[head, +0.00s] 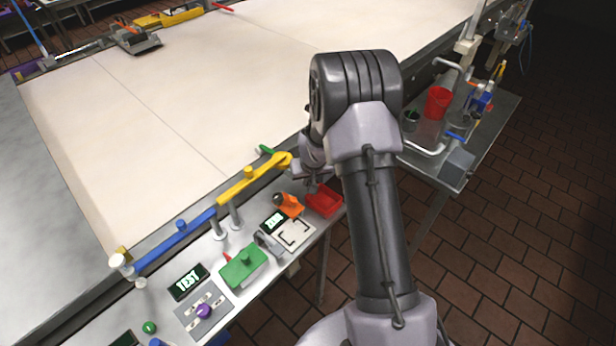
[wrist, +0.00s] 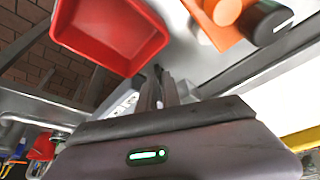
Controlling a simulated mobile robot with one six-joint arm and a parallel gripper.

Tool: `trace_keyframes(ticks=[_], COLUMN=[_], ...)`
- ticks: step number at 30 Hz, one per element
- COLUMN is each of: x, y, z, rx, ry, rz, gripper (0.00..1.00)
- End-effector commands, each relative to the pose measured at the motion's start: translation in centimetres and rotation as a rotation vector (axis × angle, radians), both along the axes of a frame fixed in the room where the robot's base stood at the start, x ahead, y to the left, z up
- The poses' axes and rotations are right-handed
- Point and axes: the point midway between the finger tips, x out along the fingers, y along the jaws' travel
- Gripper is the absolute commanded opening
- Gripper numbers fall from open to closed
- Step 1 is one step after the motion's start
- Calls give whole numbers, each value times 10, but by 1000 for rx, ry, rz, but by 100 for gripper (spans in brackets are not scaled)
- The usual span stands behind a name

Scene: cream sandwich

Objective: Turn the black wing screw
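In the head view my gripper (head: 311,186) is partly hidden by my arm, near the table edge and the conveyor rail. I cannot make out the black wing screw for certain in either view.
A red tray (head: 324,201) and an orange block with a dark round end (head: 287,204) lie close below my gripper. A green block (head: 243,266) sits further left. A yellow bar (head: 249,184) and a blue bar (head: 174,241) run along the conveyor (head: 200,110). A red bucket (head: 437,103) stands right.

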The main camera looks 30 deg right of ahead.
Motion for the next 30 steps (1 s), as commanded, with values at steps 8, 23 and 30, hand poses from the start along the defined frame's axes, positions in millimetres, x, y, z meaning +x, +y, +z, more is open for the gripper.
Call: trace_keyframes(ticks=[8,23,30], x=[0,-28,-55], y=[0,7,13], z=[0,77,141], rx=[0,-1,-1], ry=[0,-3,-3], rz=[0,0,1], gripper=[29,29,29])
